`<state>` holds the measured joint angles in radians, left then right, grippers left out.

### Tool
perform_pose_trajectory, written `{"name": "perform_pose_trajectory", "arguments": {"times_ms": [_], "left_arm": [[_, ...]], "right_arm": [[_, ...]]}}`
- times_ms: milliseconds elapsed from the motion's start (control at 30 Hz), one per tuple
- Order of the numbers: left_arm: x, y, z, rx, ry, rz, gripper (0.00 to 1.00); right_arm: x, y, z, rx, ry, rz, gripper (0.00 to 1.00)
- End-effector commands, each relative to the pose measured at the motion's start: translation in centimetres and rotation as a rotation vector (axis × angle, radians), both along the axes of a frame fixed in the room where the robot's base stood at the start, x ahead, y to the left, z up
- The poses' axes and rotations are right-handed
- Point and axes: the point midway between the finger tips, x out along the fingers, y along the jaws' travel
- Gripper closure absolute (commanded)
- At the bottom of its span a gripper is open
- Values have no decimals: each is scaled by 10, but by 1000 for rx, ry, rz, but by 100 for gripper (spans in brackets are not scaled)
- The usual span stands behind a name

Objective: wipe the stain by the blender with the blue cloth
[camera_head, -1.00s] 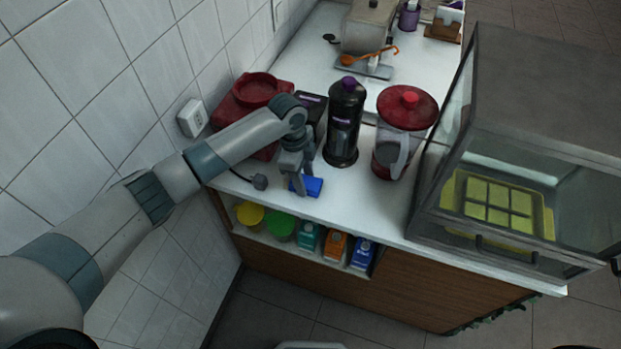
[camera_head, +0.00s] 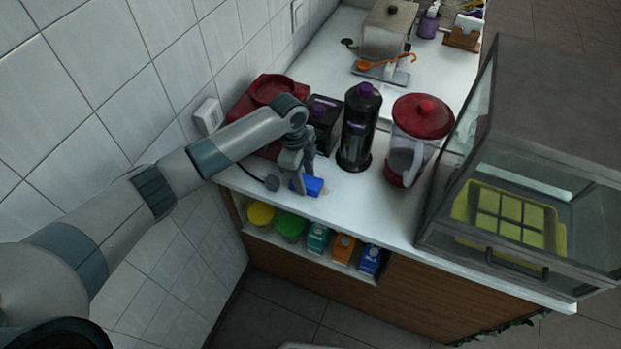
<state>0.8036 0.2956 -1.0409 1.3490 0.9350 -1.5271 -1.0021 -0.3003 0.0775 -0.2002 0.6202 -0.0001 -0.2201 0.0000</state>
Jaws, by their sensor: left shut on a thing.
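My left gripper (camera_head: 300,186) points down at the counter and is shut on the blue cloth (camera_head: 314,186). The cloth is a small bright blue pad at the counter's front left, and it appears to rest on the white top. A small tan patch at the cloth's right edge may be part of the stain; the rest may be hidden beneath the cloth. A clear jug with a red lid and a handle (camera_head: 404,160), which looks like the blender, stands to the right. My right gripper is out of view.
A black bottle with a purple cap (camera_head: 360,128) stands just behind the cloth. A black box (camera_head: 322,122) and a red appliance (camera_head: 272,90) are behind my left arm. A glass case (camera_head: 540,130) stands at the right.

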Motion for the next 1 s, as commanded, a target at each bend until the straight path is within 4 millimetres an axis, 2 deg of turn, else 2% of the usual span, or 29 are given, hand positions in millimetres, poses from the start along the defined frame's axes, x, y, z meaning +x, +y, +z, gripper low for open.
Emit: {"name": "perform_pose_trajectory", "arguments": {"times_ms": [467,1000], "left_arm": [[1,5,-1,2,2,1,76],[11,36,0,4,2,2,76]], "right_arm": [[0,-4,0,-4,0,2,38],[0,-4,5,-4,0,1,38]]}}
